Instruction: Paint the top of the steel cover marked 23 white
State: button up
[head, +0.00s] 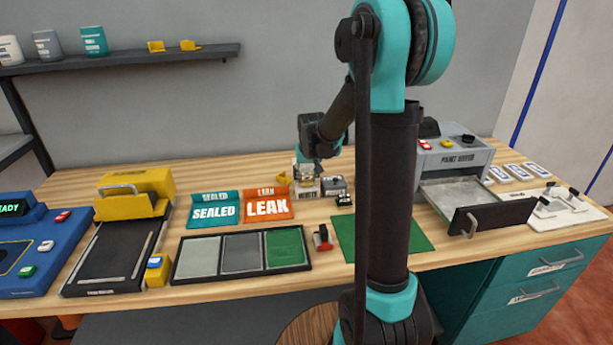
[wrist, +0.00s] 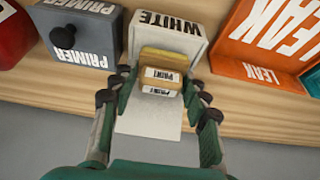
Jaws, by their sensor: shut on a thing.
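In the wrist view my gripper (wrist: 162,92) is shut on a small yellow-and-tan paint tool (wrist: 162,73) with white labels that seem to read PAINT. The tool is at the white box marked WHITE (wrist: 165,38); I cannot tell whether it touches or dips into it. In the head view my gripper (head: 307,172) is over that white box (head: 307,189), at the back of the bench. The grey box marked PRIMER (wrist: 82,42) stands beside it. I cannot make out a cover marked 23 in either view; my arm hides part of the bench.
An orange LEAK bin (head: 266,206) and a teal SEALED bin (head: 214,209) stand left of the paint boxes. A grey machine (head: 455,155) on the right has its drawer (head: 490,217) pulled out. A green mat (head: 419,240) lies partly behind my arm.

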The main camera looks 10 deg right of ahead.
jog(key=shift+f, duration=0.3)
dwell(0.6)
jog(key=o, duration=1.1)
jog(key=shift+c, duration=0.2)
jog(key=o, duration=0.6)
jog(key=shift+c, duration=0.2)
jog(key=shift+r, duration=0.1)
jog(key=shift+r, duration=3.65)
grip_shut()
